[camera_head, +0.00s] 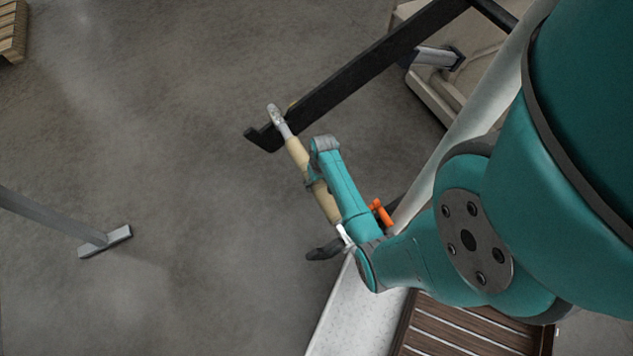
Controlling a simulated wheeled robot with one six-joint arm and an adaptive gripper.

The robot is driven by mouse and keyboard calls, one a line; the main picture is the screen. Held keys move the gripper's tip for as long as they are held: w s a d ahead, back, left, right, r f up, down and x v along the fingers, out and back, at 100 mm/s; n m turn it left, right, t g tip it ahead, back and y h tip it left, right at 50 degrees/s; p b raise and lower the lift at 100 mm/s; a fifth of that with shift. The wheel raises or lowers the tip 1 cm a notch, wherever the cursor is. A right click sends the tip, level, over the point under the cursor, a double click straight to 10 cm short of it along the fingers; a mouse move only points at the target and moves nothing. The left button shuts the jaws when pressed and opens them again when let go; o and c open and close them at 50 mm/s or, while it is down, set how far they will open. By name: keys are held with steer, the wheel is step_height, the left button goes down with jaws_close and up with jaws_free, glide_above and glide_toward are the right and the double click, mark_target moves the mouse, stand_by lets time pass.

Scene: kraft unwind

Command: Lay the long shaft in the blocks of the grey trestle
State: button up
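The long shaft (297,153) has a tan body and pale metal ends. It runs slanting from upper left to lower right in the middle of the view. My gripper (313,180) is at the shaft's middle, beside or around it; its fingers are mostly hidden by the shaft and my own wrist, so their closing does not show. The shaft's upper end crosses the dark bar near its hooked tip; I cannot tell whether it rests there. A grey post with a flat foot (105,241) stands at the left, perhaps part of the grey trestle; no blocks show.
A long dark bar (360,76) crosses the upper middle. A second dark hooked piece (325,251) lies by the shaft's lower end, near an orange part (380,212). A slatted wooden thing (13,30) is at upper left. The floor (170,130) between is clear.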

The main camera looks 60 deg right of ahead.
steer(key=c, duration=0.8)
steer(key=o, duration=1)
steer(key=shift+c, duration=0.2)
steer(key=shift+r, duration=0.1)
jaws_close()
steer(key=shift+r, duration=0.7)
steer(key=shift+d+r, duration=0.1)
steer(key=shift+r, duration=0.65)
steer(key=shift+r, duration=0.3)
steer(key=shift+r, duration=0.35)
steer(key=shift+r, duration=0.45)
